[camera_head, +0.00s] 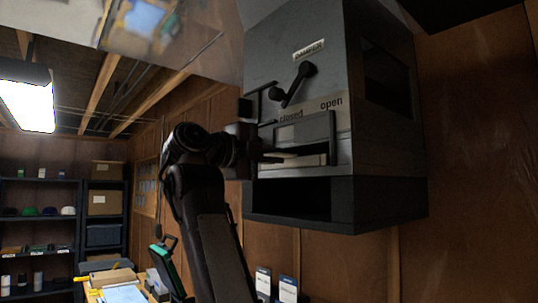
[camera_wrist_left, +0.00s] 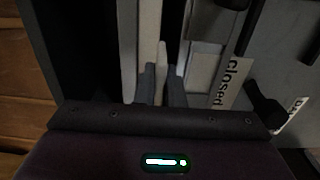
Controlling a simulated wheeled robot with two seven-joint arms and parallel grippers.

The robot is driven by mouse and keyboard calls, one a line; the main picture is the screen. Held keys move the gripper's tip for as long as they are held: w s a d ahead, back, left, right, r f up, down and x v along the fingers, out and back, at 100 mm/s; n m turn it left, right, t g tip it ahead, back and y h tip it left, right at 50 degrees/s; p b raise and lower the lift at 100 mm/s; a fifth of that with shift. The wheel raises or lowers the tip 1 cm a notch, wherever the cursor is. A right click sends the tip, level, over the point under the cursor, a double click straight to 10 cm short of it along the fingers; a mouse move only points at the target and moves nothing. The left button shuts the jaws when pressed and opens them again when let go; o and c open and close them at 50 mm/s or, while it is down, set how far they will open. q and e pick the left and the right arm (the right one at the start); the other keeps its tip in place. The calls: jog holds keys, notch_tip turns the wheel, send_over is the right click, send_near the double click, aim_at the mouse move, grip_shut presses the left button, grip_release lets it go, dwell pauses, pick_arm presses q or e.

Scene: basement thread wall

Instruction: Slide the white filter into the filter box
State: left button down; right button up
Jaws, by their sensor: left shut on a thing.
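The grey filter box (camera_head: 385,165) is mounted on the wood wall, with a dark slot opening low on its front. The white filter (camera_head: 312,160) shows as a pale strip at the front opening, below a small raised frame. My left gripper (camera_head: 268,157) reaches in from the left at this opening. In the left wrist view its two fingers (camera_wrist_left: 161,88) are shut on a thin pale edge of the white filter (camera_wrist_left: 160,58). How deep the filter sits in the box is hard to tell. My right gripper is not in view.
Dark shelves (camera_head: 40,200) and a cluttered table (camera_head: 120,285) stand at the left. The wood wall right of the box is clear.

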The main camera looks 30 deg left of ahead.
pick_arm(q)
jog(key=shift+w+d, duration=0.15)
jog(key=shift+w, duration=0.1)
jog(key=c, duration=1.5)
grip_release()
jog(key=shift+o, duration=0.2)
